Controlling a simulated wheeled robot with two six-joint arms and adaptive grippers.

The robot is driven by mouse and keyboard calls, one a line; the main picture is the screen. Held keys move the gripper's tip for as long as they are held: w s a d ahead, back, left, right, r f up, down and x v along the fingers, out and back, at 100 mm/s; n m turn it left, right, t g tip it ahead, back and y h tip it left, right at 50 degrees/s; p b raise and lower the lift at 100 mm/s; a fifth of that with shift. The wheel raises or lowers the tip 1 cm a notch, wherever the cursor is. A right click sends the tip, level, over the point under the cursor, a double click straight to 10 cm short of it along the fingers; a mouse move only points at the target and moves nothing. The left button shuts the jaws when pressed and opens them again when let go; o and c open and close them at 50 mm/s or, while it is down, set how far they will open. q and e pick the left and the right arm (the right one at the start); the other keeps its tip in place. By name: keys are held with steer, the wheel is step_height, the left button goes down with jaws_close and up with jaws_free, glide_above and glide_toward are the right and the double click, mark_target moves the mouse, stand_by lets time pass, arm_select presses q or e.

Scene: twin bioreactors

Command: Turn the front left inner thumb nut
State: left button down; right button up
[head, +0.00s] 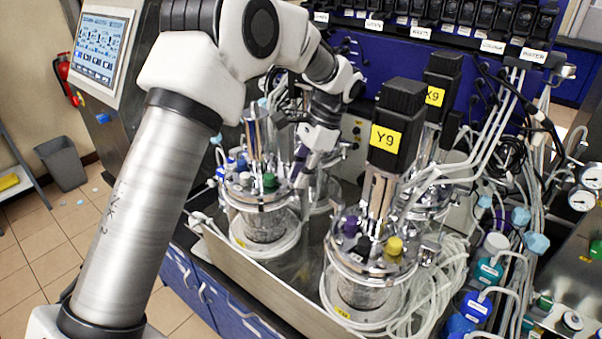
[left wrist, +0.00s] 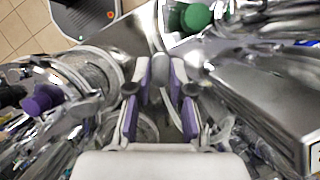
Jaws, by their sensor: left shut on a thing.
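The front left reactor vessel (head: 262,228) has a steel head plate with a green cap (head: 269,181) and blue and white caps. My left gripper (head: 303,172) reaches down at the right edge of this head plate. In the left wrist view its two purple-lined fingers (left wrist: 161,95) are closed around a small grey piece (left wrist: 161,72), which looks like the thumb nut. The fingers hide most of it, and its turn angle cannot be read. The green cap also shows above the fingers in the wrist view (left wrist: 196,17). My right gripper is not in view.
The front right vessel (head: 362,290) stands close by, with a black motor labelled Y9 (head: 396,115) and purple and yellow caps. Another motor, X9 (head: 442,80), stands behind it. Tubes crowd the right side. A steel tray wall (head: 250,275) runs along the front.

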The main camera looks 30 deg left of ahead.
arm_select(q)
steer(key=n+h, duration=0.1)
steer(key=n, duration=0.2)
steer(key=n+h, duration=0.1)
steer(key=n, duration=0.2)
steer(key=shift+a+f+g, duration=0.2)
steer(key=shift+g, duration=0.2)
steer(key=shift+n+h, duration=0.3)
steer(key=c, duration=1)
jaws_free()
steer(key=shift+c, duration=0.2)
steer(key=shift+r, duration=0.1)
step_height(320, 180, up, 10)
